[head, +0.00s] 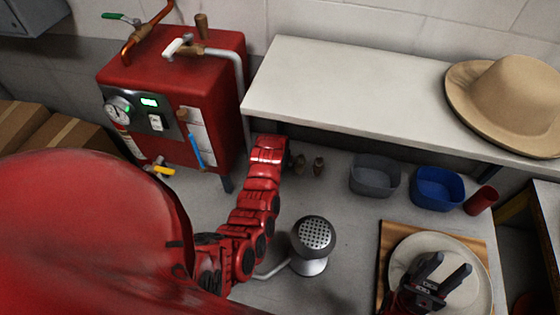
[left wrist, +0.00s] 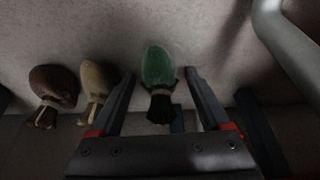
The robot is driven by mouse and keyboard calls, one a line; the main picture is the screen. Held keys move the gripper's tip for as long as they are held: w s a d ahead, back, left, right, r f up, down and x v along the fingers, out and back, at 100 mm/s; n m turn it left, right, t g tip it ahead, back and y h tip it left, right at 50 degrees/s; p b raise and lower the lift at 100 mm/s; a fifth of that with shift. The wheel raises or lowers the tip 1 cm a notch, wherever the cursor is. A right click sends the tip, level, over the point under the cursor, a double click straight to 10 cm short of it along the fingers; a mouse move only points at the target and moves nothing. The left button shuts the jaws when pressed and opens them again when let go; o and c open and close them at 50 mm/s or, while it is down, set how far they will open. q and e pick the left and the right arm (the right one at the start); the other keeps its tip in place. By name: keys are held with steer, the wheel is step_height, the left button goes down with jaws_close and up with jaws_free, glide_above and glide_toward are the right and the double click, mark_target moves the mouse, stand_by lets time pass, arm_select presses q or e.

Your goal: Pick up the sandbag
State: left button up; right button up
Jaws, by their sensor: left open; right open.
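A dark green sandbag (left wrist: 157,66) with a tied dark neck sits between the two fingers of my open left gripper (left wrist: 159,73) in the left wrist view. The fingers flank it with gaps visible; contact is not clear. A tan bag (left wrist: 98,82) and a dark brown bag (left wrist: 54,86) lie to its left. In the head view my left arm covers the green bag, and two small bags (head: 318,165) show just right of the arm. My right gripper (head: 453,262) is open and empty above a pale round hat (head: 481,292) on a wooden board (head: 392,239).
A red boiler (head: 185,85) with pipes stands left of my left arm. A white shelf (head: 350,92) with a tan hat (head: 515,95) overhangs the counter. A grey bin (head: 375,178), blue bin (head: 437,188), red cup (head: 481,200) and perforated steam head (head: 314,235) stand nearby.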

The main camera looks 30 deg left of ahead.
arm_select(q)
steer(key=shift+f, duration=0.1)
jaws_close()
stand_by(0.4)
steer(key=shift+w, duration=0.1)
